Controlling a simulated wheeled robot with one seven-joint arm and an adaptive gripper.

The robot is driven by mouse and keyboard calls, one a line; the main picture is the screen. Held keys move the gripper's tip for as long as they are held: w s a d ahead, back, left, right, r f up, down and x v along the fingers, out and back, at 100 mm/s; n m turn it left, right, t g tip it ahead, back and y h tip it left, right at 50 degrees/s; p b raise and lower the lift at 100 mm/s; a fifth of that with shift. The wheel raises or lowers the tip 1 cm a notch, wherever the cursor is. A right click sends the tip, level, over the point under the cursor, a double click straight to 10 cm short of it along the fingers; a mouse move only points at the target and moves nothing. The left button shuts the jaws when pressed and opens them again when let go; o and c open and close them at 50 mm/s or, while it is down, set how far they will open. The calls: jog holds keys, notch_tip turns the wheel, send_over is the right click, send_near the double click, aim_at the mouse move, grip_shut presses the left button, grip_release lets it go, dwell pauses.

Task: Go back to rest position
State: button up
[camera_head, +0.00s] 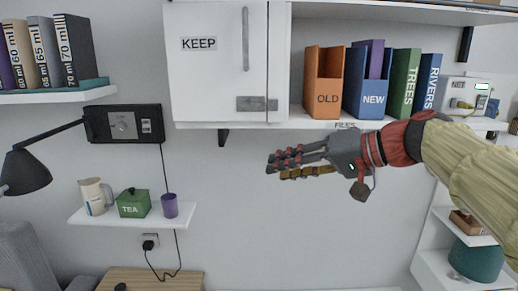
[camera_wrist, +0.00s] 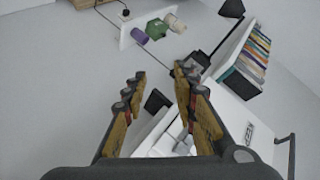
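My gripper (camera_head: 275,163) reaches in from the right in the head view, in front of the wall and just below the wall cabinet shelf. Its fingers point left. In the wrist view my gripper (camera_wrist: 158,82) has its two yellow-padded fingers apart, with a clear gap between the tips. Nothing is held between them. A dark piece and white parts show behind the gap, apparently the underside of the shelf.
The white KEEP cabinet (camera_head: 215,75) is shut above. The orange OLD file box (camera_head: 323,85) and blue NEW file box (camera_head: 368,85) stand on the shelf just above my arm. A small shelf (camera_head: 125,217) holds a jug, green TEA box and purple cup. Wall below my gripper is clear.

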jog(key=s+d+f+h+p, duration=0.1)
jog(key=s+d+f+h, duration=0.4)
jog(key=s+f, duration=0.7)
jog(key=s+d+f+m+g+h+p, duration=0.1)
jog(key=s+d+f+h, duration=0.5)
jog(key=s+f, duration=0.6)
notch_tip(320, 180, down, 3)
jog(key=shift+d+f, duration=0.1)
jog(key=shift+d, duration=1.05)
